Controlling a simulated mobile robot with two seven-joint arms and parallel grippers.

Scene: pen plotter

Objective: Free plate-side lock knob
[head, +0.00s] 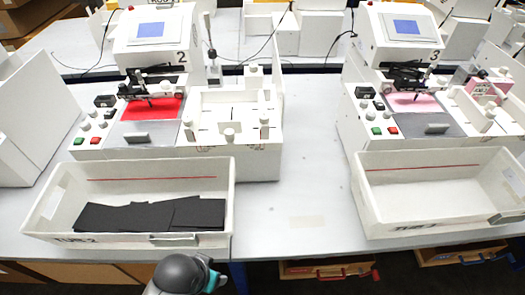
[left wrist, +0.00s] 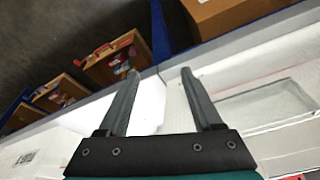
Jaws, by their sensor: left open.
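Plotter 2 (head: 160,60) stands at left centre on the table and plotter 3 (head: 400,50) at the right. Plotter 2 has a grey plate (head: 170,133) with a red sheet (head: 150,110) behind it. White knobs stand around its side tray, among them one (head: 189,128) beside the plate and one (head: 229,136) at the tray's front. I cannot tell which is the plate-side lock knob. My left gripper (left wrist: 161,72) is open and empty in the left wrist view, near the table's front edge. A dark arm part of mine shows low in the head view. My right gripper is not in view.
A white bin (head: 228,190) with black sheets (head: 150,215) stands before plotter 2. An empty white bin (head: 365,190) stands before plotter 3. The table between the bins is clear. Wooden drawers (head: 325,270) sit below the front edge.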

